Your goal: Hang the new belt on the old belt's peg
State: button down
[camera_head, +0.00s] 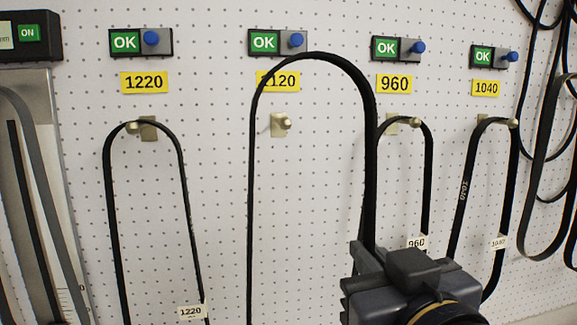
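A long black belt, the new belt (252,180), stands as a tall loop in front of the pegboard. Its top arcs across the 1120 label (278,81) and partly covers it. My gripper (366,256), at the lower right, is seen from behind and is shut on the belt's right strand. Its fingertips are mostly hidden. The bare brass peg (284,123) below the 1120 label shows inside the loop, below the belt's top and touching nothing. The belt's lower end is out of view.
Belts hang on neighbouring pegs: the 1220 belt (110,200) at left, the 960 belt (428,175) and the 1040 belt (459,210) at right, close to my gripper. OK boxes with blue knobs sit above the labels. Loose dark belts (545,140) hang at the far right.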

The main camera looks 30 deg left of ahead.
jog(key=x, duration=1.9)
jog(key=shift+w+a+f, duration=0.25)
jog(key=shift+w+f, duration=0.05)
jog(key=shift+f, duration=0.1)
jog(key=shift+s+d+f+b, duration=0.15)
jog(key=shift+s+f+b, duration=0.05)
jog(key=shift+f+b, duration=0.7)
jog(key=shift+w+f, duration=0.1)
jog(key=shift+f, duration=0.25)
notch_tip(320, 180, down, 3)
jog(key=b, duration=0.3)
jog(key=shift+r, duration=0.1)
jog(key=shift+w+f+b, duration=0.15)
jog(key=shift+f+b, duration=0.15)
jog(key=shift+b, duration=0.15)
jog(key=shift+f, duration=0.15)
jog(key=c, duration=1.6)
grip_release()
jog(key=shift+b, duration=0.35)
